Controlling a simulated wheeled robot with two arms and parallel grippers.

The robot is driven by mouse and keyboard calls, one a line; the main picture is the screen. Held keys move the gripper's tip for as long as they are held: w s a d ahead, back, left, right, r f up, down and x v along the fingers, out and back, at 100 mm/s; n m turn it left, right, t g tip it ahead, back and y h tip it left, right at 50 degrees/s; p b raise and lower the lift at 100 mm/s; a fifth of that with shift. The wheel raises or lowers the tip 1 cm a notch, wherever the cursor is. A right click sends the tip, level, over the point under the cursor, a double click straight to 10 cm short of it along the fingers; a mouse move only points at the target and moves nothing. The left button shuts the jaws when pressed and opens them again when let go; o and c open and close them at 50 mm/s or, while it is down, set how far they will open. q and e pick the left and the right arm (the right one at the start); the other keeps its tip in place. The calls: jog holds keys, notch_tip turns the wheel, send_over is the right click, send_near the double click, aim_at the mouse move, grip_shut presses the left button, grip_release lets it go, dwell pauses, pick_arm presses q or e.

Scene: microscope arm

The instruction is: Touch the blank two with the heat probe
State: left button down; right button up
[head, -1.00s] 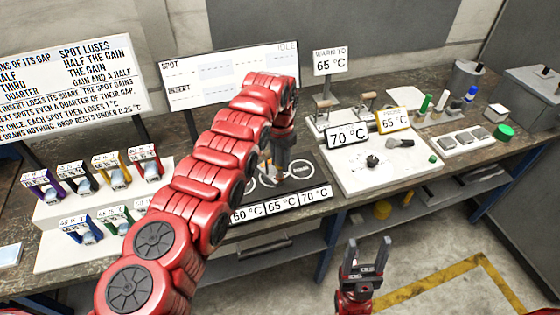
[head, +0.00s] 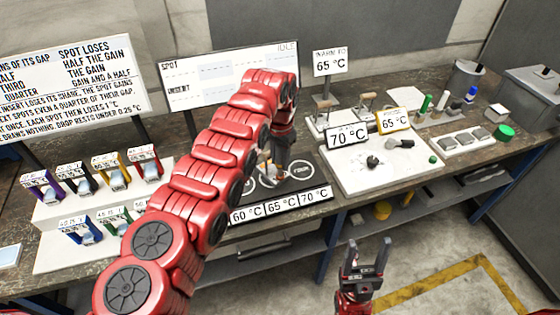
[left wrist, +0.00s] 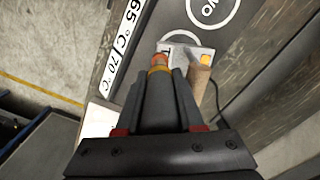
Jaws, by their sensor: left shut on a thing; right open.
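My left gripper (left wrist: 158,105) is shut on the heat probe (left wrist: 159,88), a dark cylinder with a yellow ring and an orange-red tip. It points down over the dark mat in the head view, where my left gripper (head: 280,150) is partly hidden by my arm. In the left wrist view the tip overlaps a small grey block (left wrist: 192,50) with a white label; whether they touch I cannot tell. My right gripper (head: 366,255) is open and empty, in front of the bench.
A tan cylinder (left wrist: 200,82) stands close to the probe's right in the left wrist view. Temperature labels (head: 281,205) line the mat's front edge. A white board with knobs (head: 385,165) lies right of the mat. Coloured tagged holders (head: 118,175) stand at left.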

aim_at(280, 151)
pick_arm(q)
notch_tip(280, 151, up, 4)
jog(key=shift+f, duration=0.25)
jog(key=shift+r, duration=1.25)
